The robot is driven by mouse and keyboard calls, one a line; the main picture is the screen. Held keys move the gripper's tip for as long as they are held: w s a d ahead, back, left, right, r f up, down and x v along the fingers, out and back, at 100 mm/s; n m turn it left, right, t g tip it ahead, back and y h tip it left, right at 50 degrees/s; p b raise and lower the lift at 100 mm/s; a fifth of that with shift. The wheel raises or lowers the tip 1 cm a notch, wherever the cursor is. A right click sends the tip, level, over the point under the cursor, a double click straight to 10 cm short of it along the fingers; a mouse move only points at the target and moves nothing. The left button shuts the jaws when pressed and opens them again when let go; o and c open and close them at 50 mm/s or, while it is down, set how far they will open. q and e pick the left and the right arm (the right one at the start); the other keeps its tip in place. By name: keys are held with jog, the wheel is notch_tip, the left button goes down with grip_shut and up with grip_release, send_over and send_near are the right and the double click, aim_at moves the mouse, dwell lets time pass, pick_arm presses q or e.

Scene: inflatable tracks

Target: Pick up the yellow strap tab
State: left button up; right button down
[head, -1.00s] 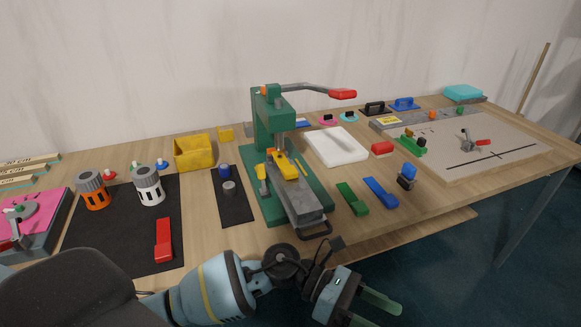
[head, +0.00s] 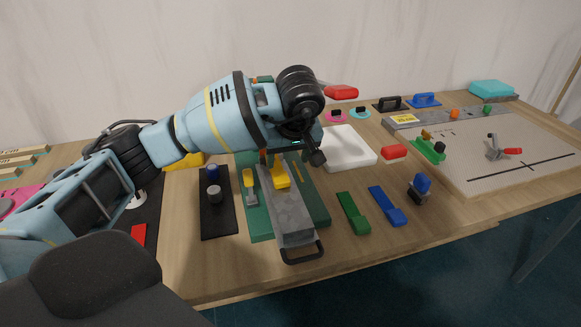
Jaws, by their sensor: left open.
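A yellow piece (head: 281,178) sits on the grey slide (head: 290,215) of the green press (head: 262,226). A second, smaller yellow piece (head: 248,180) with a grey end lies to its left on the press's green base. I cannot tell for certain which of the two is the strap tab. My left gripper (head: 308,138) is above and just behind the yellow piece on the slide, apart from it as far as shows. It is open, and its fingers are largely hidden by my wrist. My arm also hides the upper part of the press. My right gripper is out of view.
A black mat (head: 216,220) with blue and grey knobs lies left of the press. A white tray (head: 347,148), a green bar (head: 352,212) and a blue bar (head: 388,206) lie to the right. The red handle tip (head: 341,92) juts out behind my wrist.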

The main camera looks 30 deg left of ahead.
aim_at(281, 177)
pick_arm(q)
jog(key=shift+s+a+f, duration=0.2)
jog(key=shift+f, duration=0.25)
jog(key=shift+s+a+f, duration=0.15)
jog(key=shift+a+f, duration=0.05)
jog(key=shift+f, duration=0.35)
jog(key=shift+a+f, duration=0.15)
jog(key=shift+f, duration=0.1)
jog(key=x, duration=0.3)
jog(key=shift+w+a+f, duration=0.1)
jog(key=shift+f, duration=0.15)
jog(key=shift+w+a+f, duration=0.1)
jog(key=shift+a+f, duration=0.05)
jog(key=shift+f, duration=0.25)
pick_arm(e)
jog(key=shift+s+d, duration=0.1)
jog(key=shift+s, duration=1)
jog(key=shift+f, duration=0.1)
